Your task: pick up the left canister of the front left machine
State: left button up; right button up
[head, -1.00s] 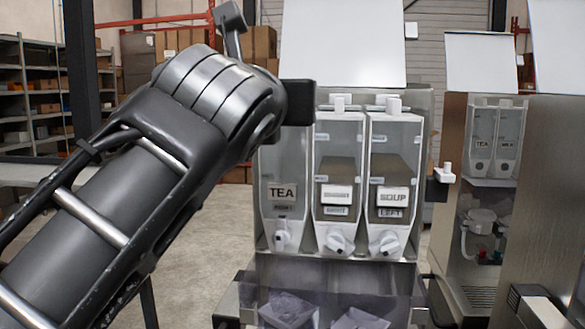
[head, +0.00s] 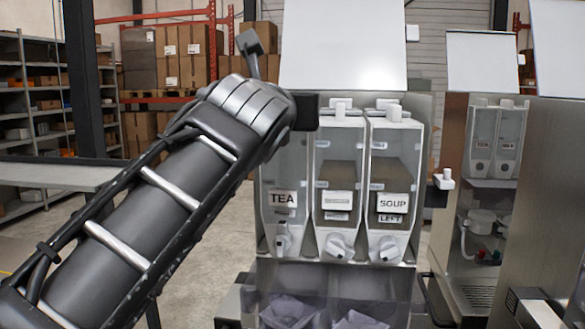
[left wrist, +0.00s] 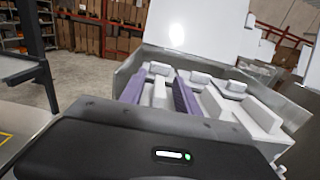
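The front left machine (head: 345,274) holds three clear canisters side by side in the head view. The leftmost is labelled TEA (head: 284,175). The middle one (head: 337,170) has a label too small to read. The rightmost is labelled SOUP (head: 395,165), with a smaller tag that appears to read LEFT. My left gripper (head: 305,112) is a dark block at the upper part of the TEA canister, hiding its top; contact cannot be told. In the left wrist view its dark body (left wrist: 165,152) fills the bottom, with canister tops (left wrist: 190,90) beyond. Its fingers are hidden. My right gripper is not seen.
The machine's white lid (head: 345,45) stands raised behind the canisters. A second machine with canisters (head: 492,140) stands to the right. A grey table (head: 60,175) is at the left, with shelves and boxes behind. Open floor lies between the table and the machine.

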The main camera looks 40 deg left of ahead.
pick_arm(q)
jog(key=shift+w+a, duration=0.3)
jog(key=shift+w, duration=0.25)
jog(key=shift+s, duration=0.1)
jog(key=shift+c, duration=0.4)
grip_shut()
dwell(0.9)
